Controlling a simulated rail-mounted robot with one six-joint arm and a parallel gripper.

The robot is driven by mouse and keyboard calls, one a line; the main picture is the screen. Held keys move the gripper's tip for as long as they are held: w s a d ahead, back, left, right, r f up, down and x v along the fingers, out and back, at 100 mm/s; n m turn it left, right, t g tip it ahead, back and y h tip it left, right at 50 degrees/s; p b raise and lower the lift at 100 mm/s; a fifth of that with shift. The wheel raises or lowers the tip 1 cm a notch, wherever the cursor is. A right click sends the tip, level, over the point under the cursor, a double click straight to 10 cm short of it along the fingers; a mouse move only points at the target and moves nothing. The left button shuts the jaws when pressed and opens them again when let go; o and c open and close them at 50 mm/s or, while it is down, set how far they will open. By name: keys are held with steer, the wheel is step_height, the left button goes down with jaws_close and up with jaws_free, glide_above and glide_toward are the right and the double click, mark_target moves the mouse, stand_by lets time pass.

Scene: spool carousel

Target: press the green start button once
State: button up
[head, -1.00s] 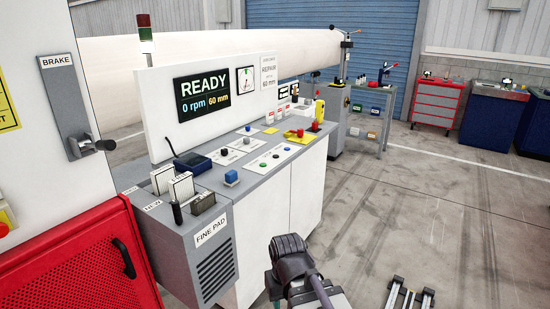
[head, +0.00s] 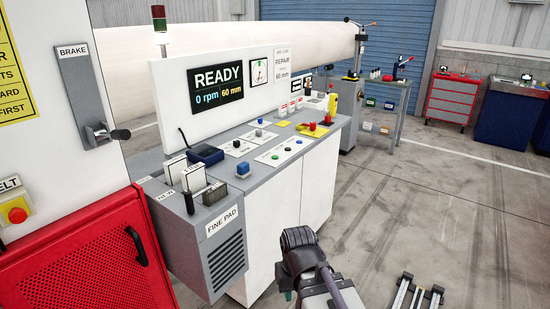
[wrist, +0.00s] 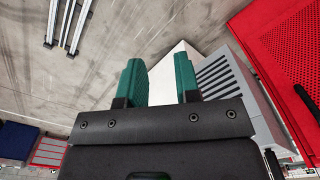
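The green start button (head: 274,157) is a small round button on a white plate on top of the grey and white console (head: 262,178), in the head view. Other buttons sit on the same plate behind it. My gripper (wrist: 159,82) shows in the wrist view with two green fingers apart and nothing between them. In the head view my arm's end is low in front of the console, apart from it and well below the button. The fingertips are mostly hidden there. The button is not visible in the wrist view.
The display (head: 216,87) reads READY, 0 rpm, 60 mm. A blue knob block (head: 243,169), a dark blue device (head: 199,156) and a red mushroom button (head: 312,127) are on the console. A red perforated guard (head: 85,265) stands at left. Open floor (head: 410,200) lies to the right.

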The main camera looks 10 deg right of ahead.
jaws_close()
stand_by(0.9)
steer(key=shift+r, duration=0.1)
stand_by(0.4)
